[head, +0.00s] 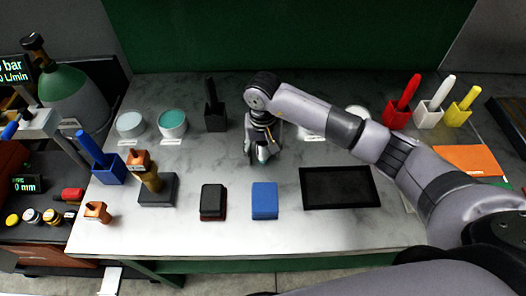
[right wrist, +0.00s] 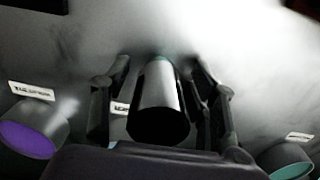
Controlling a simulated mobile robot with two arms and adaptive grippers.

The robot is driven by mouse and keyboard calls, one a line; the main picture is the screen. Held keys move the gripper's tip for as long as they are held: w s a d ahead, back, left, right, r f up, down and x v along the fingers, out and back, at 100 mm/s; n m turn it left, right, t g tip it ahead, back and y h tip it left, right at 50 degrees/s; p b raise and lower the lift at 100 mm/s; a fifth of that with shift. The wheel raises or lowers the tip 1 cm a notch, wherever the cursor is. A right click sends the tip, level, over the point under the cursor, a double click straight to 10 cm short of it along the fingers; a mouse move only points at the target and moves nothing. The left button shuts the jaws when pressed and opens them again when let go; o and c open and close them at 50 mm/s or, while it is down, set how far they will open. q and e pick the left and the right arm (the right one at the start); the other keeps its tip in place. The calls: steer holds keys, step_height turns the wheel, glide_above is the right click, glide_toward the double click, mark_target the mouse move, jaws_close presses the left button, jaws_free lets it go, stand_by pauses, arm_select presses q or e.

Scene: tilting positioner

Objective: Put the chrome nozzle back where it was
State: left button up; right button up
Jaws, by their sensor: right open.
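The chrome nozzle is most likely the metallic cylinder with a dark near end (right wrist: 160,98) in the right wrist view. It lies between the fingers of my right gripper (right wrist: 160,85), which is open around it. I cannot tell whether the fingers touch it. In the head view my right gripper (head: 262,156) points down low over the middle of the grey table, and the nozzle is largely hidden by the fingers there. My left gripper is not in view.
A teal dish (head: 172,122) and black holder (head: 215,121) stand left of my gripper. A blue block (head: 264,200), black block (head: 213,201) and dark tray (head: 340,202) lie nearer. Red, white and yellow holders (head: 457,116) stand right. A purple dish (right wrist: 30,138) shows in the wrist view.

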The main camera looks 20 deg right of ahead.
steer(key=shift+r, duration=0.25)
step_height(320, 180, up, 12)
steer(key=b, duration=0.3)
steer(key=shift+f+b, duration=0.1)
steer(key=shift+b, duration=0.2)
